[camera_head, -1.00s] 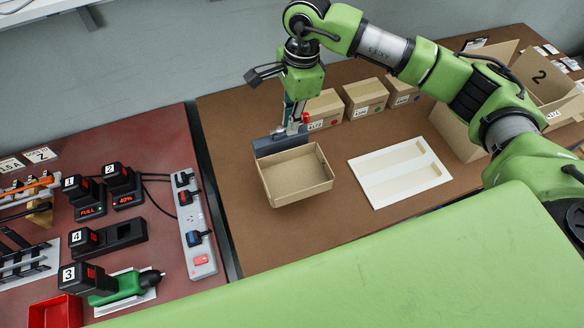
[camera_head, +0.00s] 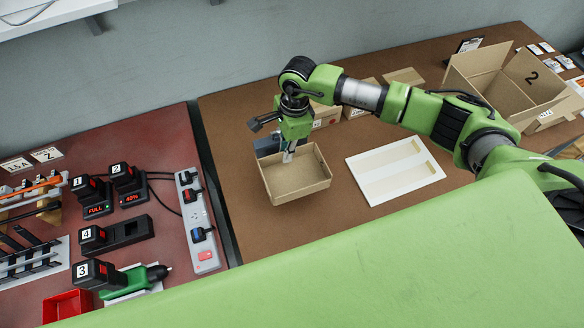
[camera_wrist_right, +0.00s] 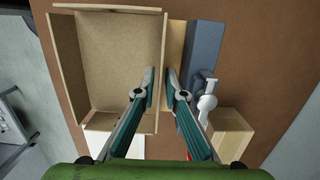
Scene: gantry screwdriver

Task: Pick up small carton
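A small open carton (camera_head: 300,184), brown and empty, stands on the brown table in the head view. My right gripper (camera_head: 289,156) points down at its back wall. In the right wrist view the same carton (camera_wrist_right: 105,60) fills the upper left. There my right gripper (camera_wrist_right: 160,85) has one finger inside the carton and the other outside, with the wall between them. A gap shows between the fingertips, and they do not look closed on the wall. My left gripper is not in view.
A dark grey block (camera_head: 267,146) stands right behind the carton, close to the gripper. Several closed boxes (camera_head: 325,117) stand farther back, partly hidden by my arm. A white tray (camera_head: 431,174) lies right of the carton. A large open box (camera_head: 503,92) stands back right.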

